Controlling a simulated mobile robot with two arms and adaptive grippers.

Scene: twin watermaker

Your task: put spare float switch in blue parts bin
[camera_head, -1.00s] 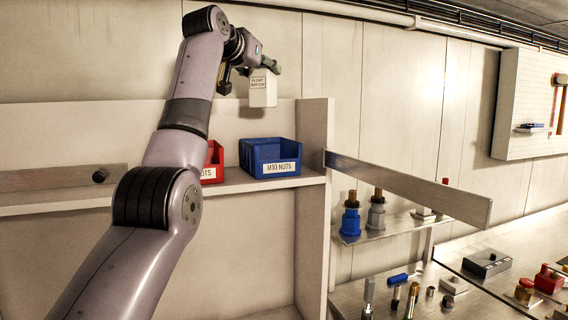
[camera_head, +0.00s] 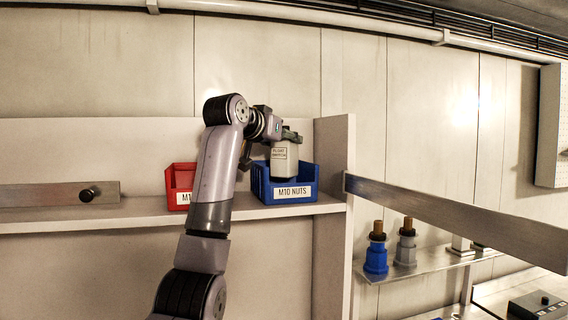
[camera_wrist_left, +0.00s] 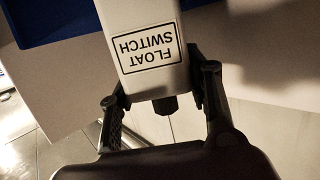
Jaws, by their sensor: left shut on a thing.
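The spare float switch (camera_head: 284,160) is a pale box with a "FLOAT SWITCH" label. My left gripper (camera_head: 289,137) is shut on its upper end. The float switch hangs upright at the blue parts bin (camera_head: 307,184), labelled "M10 NUTS", with its lower end at or within the bin's opening. The bin's front hides whether it touches the bottom. In the left wrist view the float switch (camera_wrist_left: 143,50) sits between the fingers of the left gripper (camera_wrist_left: 158,95), and a blue edge of the bin (camera_wrist_left: 50,22) shows at upper left. My right gripper is not in view.
A red bin (camera_head: 180,184) stands on the same shelf (camera_head: 100,217), left of the blue bin and partly behind my left arm. A shelf side panel (camera_head: 335,160) rises just right of the blue bin. A metal bar (camera_head: 450,215) extends rightward. Bottles (camera_head: 376,250) stand on a lower shelf.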

